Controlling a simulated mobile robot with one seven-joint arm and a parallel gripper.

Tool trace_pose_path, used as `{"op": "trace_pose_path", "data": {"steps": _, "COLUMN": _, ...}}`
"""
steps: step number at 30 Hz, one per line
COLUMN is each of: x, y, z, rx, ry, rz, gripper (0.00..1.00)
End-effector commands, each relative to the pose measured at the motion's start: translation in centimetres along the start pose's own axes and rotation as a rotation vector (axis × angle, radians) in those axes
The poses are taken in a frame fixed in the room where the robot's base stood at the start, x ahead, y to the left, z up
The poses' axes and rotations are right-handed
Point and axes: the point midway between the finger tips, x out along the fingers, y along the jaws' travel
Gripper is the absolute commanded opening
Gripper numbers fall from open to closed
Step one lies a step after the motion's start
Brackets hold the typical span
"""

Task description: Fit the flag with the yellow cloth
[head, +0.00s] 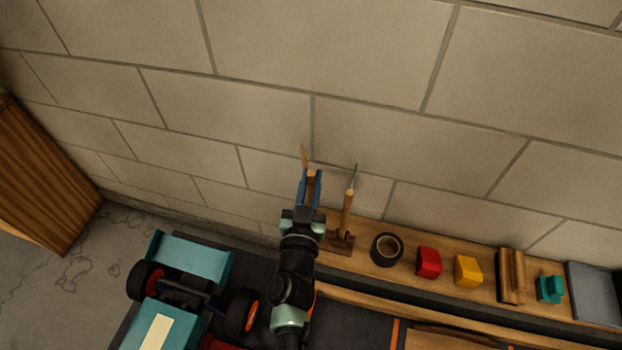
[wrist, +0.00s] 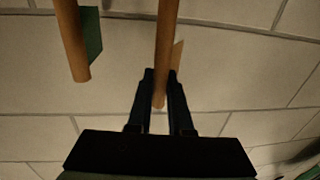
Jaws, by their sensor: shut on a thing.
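My gripper (head: 309,177) is shut on the wooden pole of a flag. The held pole (wrist: 163,40) passes between my fingers (wrist: 158,88) in the wrist view. Its cloth (wrist: 177,54) shows nearly edge-on as a thin tan-yellow strip, and also in the head view (head: 304,156). A second flag pole (head: 347,212) with green cloth (wrist: 92,36) stands upright in the stand, right of my gripper.
A wooden shelf (head: 402,267) along the block wall bears a black tape roll (head: 374,251), a red block (head: 428,262), a yellow block (head: 467,270), a wooden piece (head: 510,276), a teal piece (head: 550,288) and a grey box (head: 594,292). A wooden cabinet (head: 45,180) stands left.

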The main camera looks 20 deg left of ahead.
Motion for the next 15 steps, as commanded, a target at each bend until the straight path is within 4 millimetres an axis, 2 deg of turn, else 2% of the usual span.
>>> {"op": "trace_pose_path", "data": {"steps": 15, "x": 0.0, "y": 0.0, "z": 1.4, "rx": 0.001, "ry": 0.001, "rz": 0.0, "gripper": 0.0}}
